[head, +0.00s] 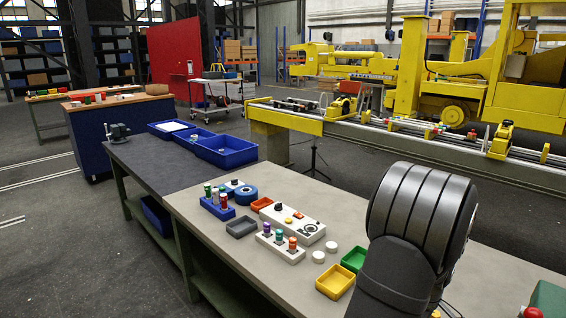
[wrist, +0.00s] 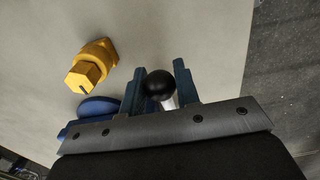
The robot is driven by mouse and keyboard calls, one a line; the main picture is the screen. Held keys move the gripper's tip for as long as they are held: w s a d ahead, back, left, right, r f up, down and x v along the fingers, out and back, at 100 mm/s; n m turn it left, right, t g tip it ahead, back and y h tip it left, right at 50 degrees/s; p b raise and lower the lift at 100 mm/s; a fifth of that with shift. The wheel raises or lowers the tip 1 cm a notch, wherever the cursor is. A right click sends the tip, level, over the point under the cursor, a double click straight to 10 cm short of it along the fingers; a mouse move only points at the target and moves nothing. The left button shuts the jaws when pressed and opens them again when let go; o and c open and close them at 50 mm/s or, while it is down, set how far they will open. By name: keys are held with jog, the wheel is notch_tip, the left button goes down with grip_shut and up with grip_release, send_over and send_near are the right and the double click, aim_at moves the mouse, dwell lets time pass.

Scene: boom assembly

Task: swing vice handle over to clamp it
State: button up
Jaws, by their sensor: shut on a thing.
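The vice handle (wrist: 160,85) shows in the wrist view as a black ball knob on a short silver rod. My gripper (wrist: 157,67) has its two blue fingers on either side of the rod and is shut on the handle. A rounded blue part (wrist: 98,106) shows just left of the fingers; I cannot tell if it belongs to the vice. The vice's jaws are hidden in the wrist view. In the head view my arm fills the right foreground, and my gripper and the handle are not visible.
A yellow hexagonal piece (wrist: 92,66) lies left of my gripper on the pale bench top. The head view shows a bench (head: 185,200) with a white control box (head: 292,222), blue trays (head: 226,151), and small yellow (head: 335,281) and green (head: 354,259) bins beside my arm.

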jog(key=shift+s+f, duration=0.1)
jog(key=shift+f, duration=0.35)
dwell(0.3)
jog(key=o, duration=0.5)
jog(key=shift+r, duration=0.1)
jog(key=shift+r, duration=0.2)
jog(key=c, duration=0.5)
jog(key=shift+d+f, duration=0.15)
jog(key=shift+f, duration=1)
